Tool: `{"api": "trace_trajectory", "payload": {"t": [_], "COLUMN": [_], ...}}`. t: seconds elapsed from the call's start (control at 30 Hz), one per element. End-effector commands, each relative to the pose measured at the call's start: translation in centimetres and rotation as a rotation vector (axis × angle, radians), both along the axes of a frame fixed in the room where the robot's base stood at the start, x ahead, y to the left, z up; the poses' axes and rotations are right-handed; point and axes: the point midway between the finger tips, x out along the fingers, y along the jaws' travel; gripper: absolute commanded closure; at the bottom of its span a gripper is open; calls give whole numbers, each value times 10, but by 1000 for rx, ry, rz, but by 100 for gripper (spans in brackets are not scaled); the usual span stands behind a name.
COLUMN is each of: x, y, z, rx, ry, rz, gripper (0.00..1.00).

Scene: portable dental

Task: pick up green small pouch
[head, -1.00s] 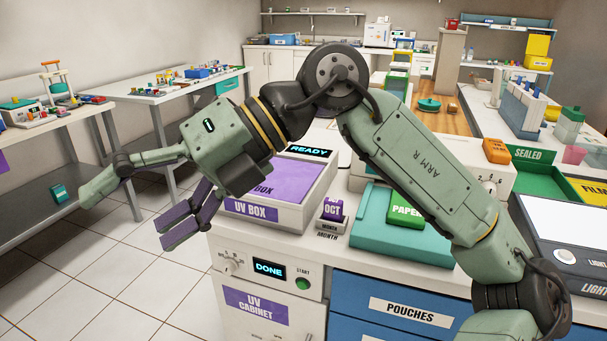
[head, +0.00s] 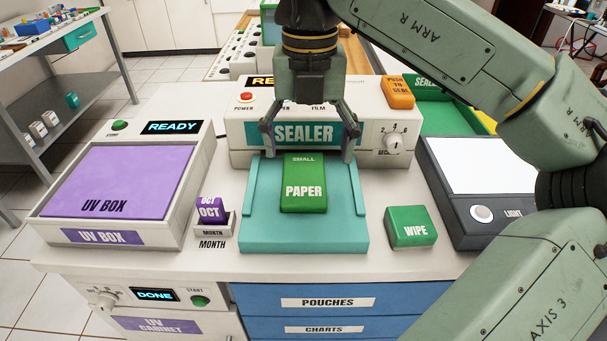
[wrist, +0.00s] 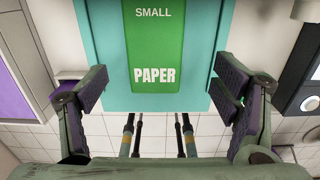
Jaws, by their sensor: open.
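The green small pouch (head: 304,192), marked SMALL and PAPER, lies flat on the teal tray (head: 262,235) in front of the sealer. My gripper (head: 307,158) is open and empty above the far end of the pouch, pointing down, with one finger to each side. In the wrist view the pouch (wrist: 168,50) shows at the top middle, between and beyond the spread fingers of my gripper (wrist: 160,90). The fingers do not appear to touch it.
The sealer (head: 240,135) stands behind the tray. The purple UV box (head: 120,180) and month block (head: 211,210) are at left. A green WIPE box (head: 410,228) and the light box (head: 470,180) are at right. Blue drawers (head: 340,318) are below.

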Motion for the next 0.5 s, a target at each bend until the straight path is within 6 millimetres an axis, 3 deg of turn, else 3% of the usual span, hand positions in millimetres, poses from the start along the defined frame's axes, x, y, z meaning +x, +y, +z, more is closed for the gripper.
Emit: {"api": "trace_trajectory", "payload": {"t": [0.3,0.5], "x": [0,1], "y": [6,6], "z": [-40,-54], "rx": [2,1], "ry": [2,-1], "rz": [3,2], "gripper": [18,18]}}
